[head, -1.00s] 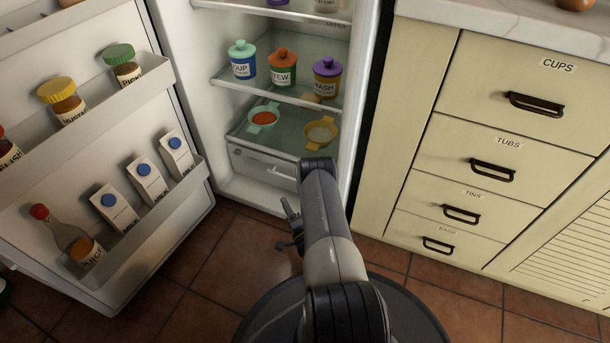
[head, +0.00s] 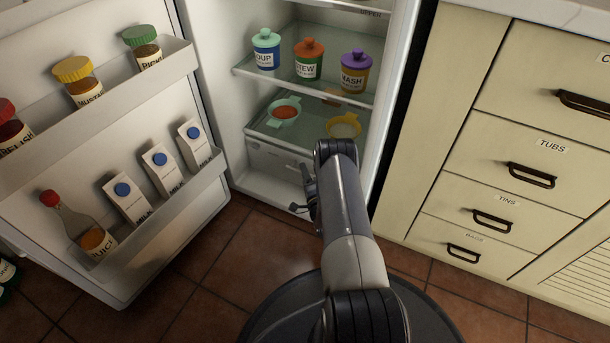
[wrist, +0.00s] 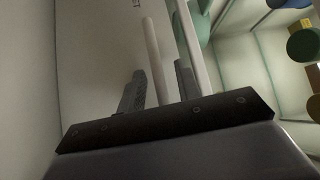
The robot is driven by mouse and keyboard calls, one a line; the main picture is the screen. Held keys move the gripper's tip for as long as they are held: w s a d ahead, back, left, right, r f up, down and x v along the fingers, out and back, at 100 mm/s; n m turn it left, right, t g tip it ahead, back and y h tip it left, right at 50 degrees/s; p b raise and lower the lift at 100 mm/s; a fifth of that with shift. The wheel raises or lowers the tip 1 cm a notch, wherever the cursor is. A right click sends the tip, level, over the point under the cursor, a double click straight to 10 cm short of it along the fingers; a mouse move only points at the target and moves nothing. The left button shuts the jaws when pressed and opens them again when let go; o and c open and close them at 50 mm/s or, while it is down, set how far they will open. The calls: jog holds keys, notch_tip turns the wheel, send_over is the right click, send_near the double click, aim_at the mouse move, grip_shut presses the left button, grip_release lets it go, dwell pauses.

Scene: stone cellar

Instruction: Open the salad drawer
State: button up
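The salad drawer (head: 270,158) is the pale bin at the bottom of the open fridge, under a glass shelf, and looks shut. My arm hides the right part of its front. My gripper (head: 306,188) is low in front of the drawer. In the wrist view my gripper (wrist: 160,82) has its two dark fingers apart. A pale bar, seemingly the drawer handle (wrist: 152,50), runs in the picture between the fingers. I cannot tell whether either finger touches it. The drawer's front (wrist: 95,60) fills the left of that view.
On the glass shelf above stand a green dish (head: 285,113) and a yellow dish (head: 343,127). Several lidded jars stand higher up. The open fridge door (head: 150,255) with bottles and cartons is at left. The cabinet (head: 460,190) is at right. Tiled floor (head: 225,270) lies between.

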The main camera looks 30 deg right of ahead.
grip_shut()
dwell(0.6)
